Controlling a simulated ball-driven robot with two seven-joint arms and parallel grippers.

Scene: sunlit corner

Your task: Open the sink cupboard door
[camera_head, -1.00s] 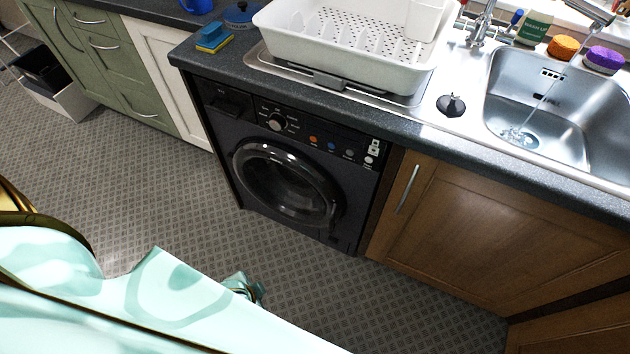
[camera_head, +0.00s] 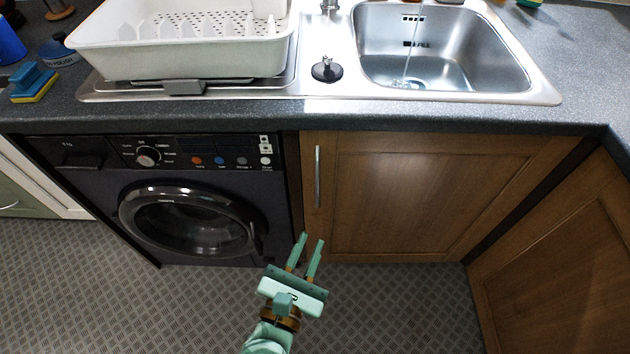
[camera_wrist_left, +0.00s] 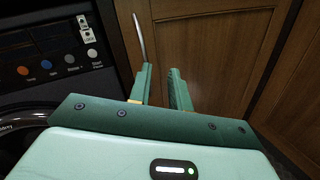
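The sink cupboard door (camera_head: 400,205) is brown wood and shut, below the sink. Its upright silver bar handle (camera_head: 317,177) is near the door's left edge. My left gripper (camera_head: 312,238) is open and empty, below the handle and apart from it in the head view. In the left wrist view the fingers of my left gripper (camera_wrist_left: 160,75) point toward the door (camera_wrist_left: 215,50), with the handle (camera_wrist_left: 139,37) just beyond the left fingertip. My right gripper is not in view.
A black washing machine (camera_head: 190,205) stands left of the door. Another wooden door (camera_head: 565,250) is angled at the right. The dark worktop (camera_head: 430,115) with the sink (camera_head: 440,50) and a white dish rack (camera_head: 185,50) overhangs above. The patterned floor (camera_head: 390,310) is clear.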

